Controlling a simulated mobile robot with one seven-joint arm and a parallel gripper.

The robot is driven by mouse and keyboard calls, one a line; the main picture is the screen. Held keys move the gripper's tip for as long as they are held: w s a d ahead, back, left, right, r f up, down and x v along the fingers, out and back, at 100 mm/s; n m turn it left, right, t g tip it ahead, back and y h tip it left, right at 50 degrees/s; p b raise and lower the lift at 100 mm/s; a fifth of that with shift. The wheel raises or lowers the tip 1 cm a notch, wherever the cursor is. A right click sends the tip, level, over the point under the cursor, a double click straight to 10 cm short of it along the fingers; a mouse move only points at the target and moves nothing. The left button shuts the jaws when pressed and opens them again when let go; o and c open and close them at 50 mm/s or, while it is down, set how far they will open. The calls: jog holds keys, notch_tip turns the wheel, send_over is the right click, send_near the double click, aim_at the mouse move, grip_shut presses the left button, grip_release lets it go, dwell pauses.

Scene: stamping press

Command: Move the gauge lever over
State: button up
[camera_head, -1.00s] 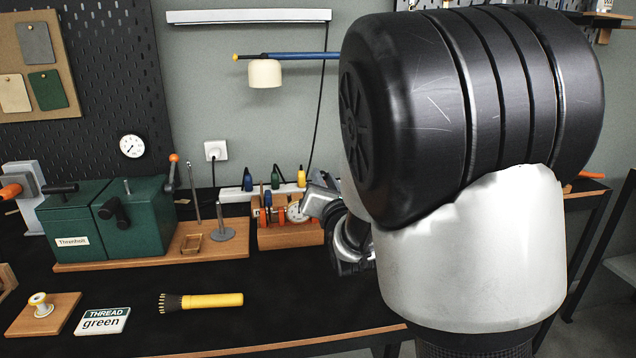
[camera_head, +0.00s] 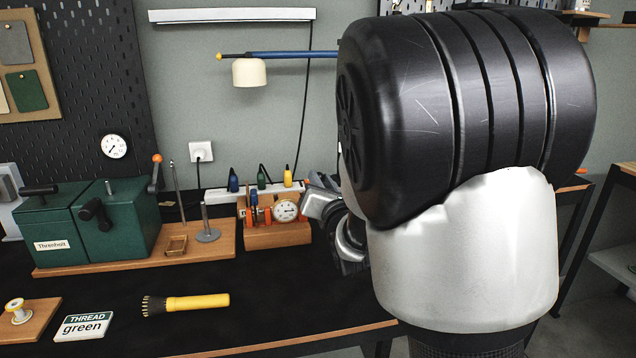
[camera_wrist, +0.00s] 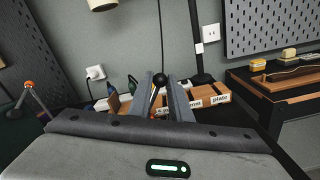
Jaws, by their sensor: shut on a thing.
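The gauge lever shows in the wrist view as a black ball knob (camera_wrist: 159,79) between my fingertips. My gripper (camera_wrist: 161,85) is shut on it; the contact itself is small and dark. In the head view, a wooden block with a round dial gauge (camera_head: 286,210) and orange parts stands at the back of the bench. My wrist is just right of this block there, and my own arm hides my fingers and the lever.
A green Threnholt box (camera_head: 105,220) on a wooden board stands left of the gauge. A yellow-handled brush (camera_head: 187,303) and a THREAD green sign (camera_head: 83,326) lie in front. A power strip (camera_head: 245,190) with plugs runs behind. The bench's front middle is clear.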

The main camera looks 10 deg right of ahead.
jog(key=shift+f, duration=0.1)
jog(key=shift+d+f+b, duration=0.4)
jog(key=shift+d+b, duration=0.15)
jog(key=shift+b, duration=0.1)
jog(key=o, duration=0.9)
jog(key=shift+s, duration=0.1)
